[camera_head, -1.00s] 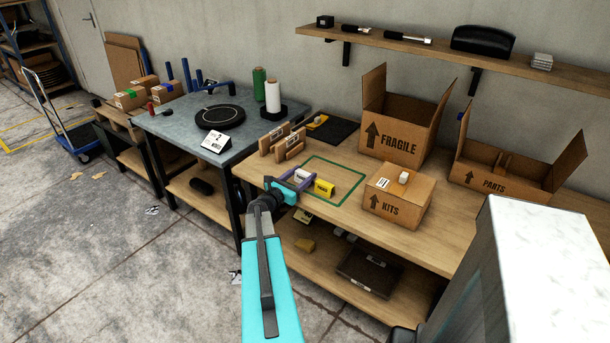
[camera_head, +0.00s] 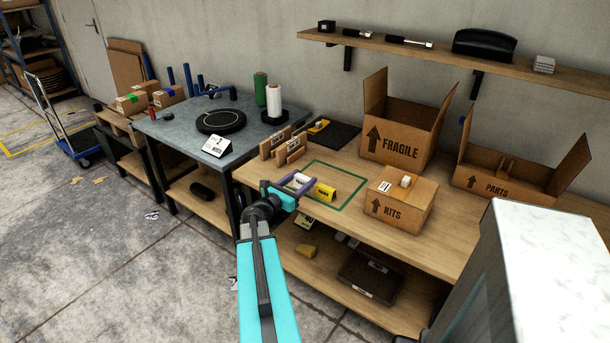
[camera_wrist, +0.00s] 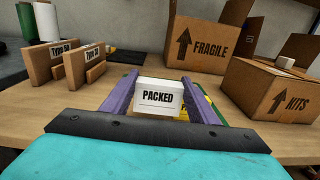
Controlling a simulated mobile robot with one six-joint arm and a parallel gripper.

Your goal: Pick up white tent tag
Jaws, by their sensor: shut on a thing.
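The white tent tag (camera_wrist: 159,98), printed "PACKED", sits between the two purple fingers of my gripper (camera_wrist: 160,92) in the wrist view. My gripper is shut on it. In the head view, the white tag (camera_head: 299,180) shows between the fingers of my gripper (camera_head: 297,185), near the front edge of the wooden bench. The gripper hides part of the tag's surroundings, and I cannot tell whether the tag touches the bench. A yellow tent tag (camera_head: 326,192) stands just to the right, inside a green outline on the bench; it is mostly hidden behind the white tag in the wrist view.
A "KITS" box (camera_head: 401,197) stands right of the green outline (camera_head: 352,203), with the open "FRAGILE" box (camera_head: 398,140) behind it. Wooden labelled holders (camera_head: 281,143) stand at the left. Another white tent tag (camera_head: 217,145) is on the grey table.

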